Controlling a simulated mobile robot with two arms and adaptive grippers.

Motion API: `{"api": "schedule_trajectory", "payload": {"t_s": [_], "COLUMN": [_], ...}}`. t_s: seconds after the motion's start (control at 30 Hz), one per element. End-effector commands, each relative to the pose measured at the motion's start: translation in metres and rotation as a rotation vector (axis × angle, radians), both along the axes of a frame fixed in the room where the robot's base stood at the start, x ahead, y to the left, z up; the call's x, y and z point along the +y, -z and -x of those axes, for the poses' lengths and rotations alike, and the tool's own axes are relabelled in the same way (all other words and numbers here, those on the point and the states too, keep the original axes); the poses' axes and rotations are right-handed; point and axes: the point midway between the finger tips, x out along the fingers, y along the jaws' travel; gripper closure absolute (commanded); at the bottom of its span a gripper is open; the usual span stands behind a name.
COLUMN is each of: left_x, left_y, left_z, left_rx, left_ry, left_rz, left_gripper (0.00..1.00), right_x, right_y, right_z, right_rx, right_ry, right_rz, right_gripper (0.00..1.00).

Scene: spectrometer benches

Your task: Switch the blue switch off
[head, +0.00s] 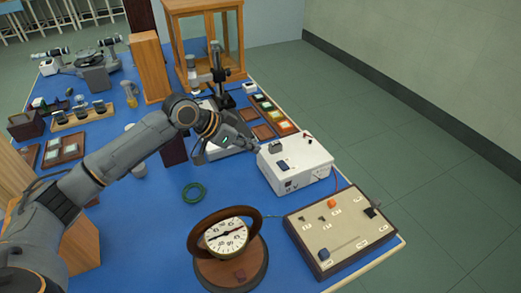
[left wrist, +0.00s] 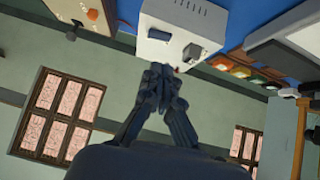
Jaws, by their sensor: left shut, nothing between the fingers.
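A switch board (head: 345,228) with a light top and dark wooden edge lies at the table's front right. A small dark bluish switch (head: 324,254) sits at its near left corner; whether it is on or off is too small to tell. An orange switch (head: 331,203) and a black one (head: 371,211) stand farther back on the board. My left gripper (head: 255,148) is shut and empty beside the white box, away from the board. In the left wrist view, its closed fingertips (left wrist: 160,72) are in front of the box. My right gripper is not in view.
The white box (head: 297,170) stands behind the board. A round dial instrument (head: 227,238) on a wooden base stands left of the board. A green ring (head: 194,193) lies on the blue table. Wooden trays and a glass cabinet (head: 205,45) are farther back.

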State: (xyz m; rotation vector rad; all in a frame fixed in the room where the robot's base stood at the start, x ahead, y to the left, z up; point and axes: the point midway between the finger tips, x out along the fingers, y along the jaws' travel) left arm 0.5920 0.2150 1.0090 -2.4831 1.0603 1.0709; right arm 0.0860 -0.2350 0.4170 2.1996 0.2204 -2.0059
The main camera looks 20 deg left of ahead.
Motion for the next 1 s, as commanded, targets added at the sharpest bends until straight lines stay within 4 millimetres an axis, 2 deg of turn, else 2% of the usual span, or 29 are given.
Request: {"api": "schedule_trajectory", "payload": {"t_s": [0.37, 0.63, 1.0], "left_x": [0.002, -0.007, -0.009], "left_y": [-0.003, -0.030, -0.032], "left_z": [0.002, -0.005, -0.005], "left_rx": [-0.001, 0.040, 0.052], "left_ry": [0.001, 0.002, 0.001], "left_rz": [0.000, 0.047, 0.056], "left_gripper": [1.00, 1.00, 1.00], "right_x": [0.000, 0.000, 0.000], "right_y": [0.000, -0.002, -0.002], "right_z": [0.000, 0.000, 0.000], "right_rx": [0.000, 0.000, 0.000], "right_ry": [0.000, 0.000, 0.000], "right_rz": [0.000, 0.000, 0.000], "right_gripper": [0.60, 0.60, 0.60]}}
